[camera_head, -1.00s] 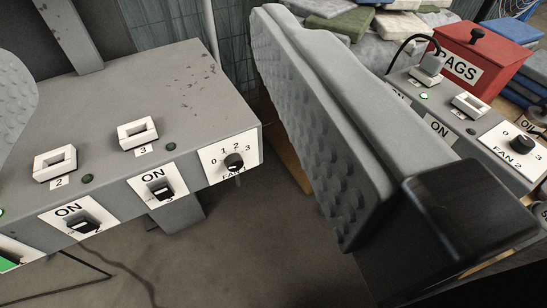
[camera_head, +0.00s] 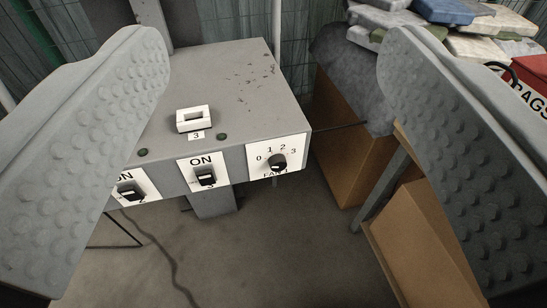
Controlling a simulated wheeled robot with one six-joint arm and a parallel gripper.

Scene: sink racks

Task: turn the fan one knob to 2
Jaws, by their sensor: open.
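The fan one knob (camera_head: 278,162) is a small black dial on a white plate marked 0, 1, 2, 3 and FAN 1. The plate (camera_head: 260,156) sits at the right end of the front face of a grey control box (camera_head: 225,80). I cannot clearly tell which number the knob points to. My gripper (camera_head: 275,150) is open, with one grey studded finger at the left and one at the right of the view. The knob lies between the fingers in the picture, farther off, and neither finger touches it. The left finger hides the box's left part.
Cardboard boxes (camera_head: 350,150) stand right of the control box, with folded cloths (camera_head: 450,12) and a red BAGS bin (camera_head: 530,85) behind. The floor below is open.

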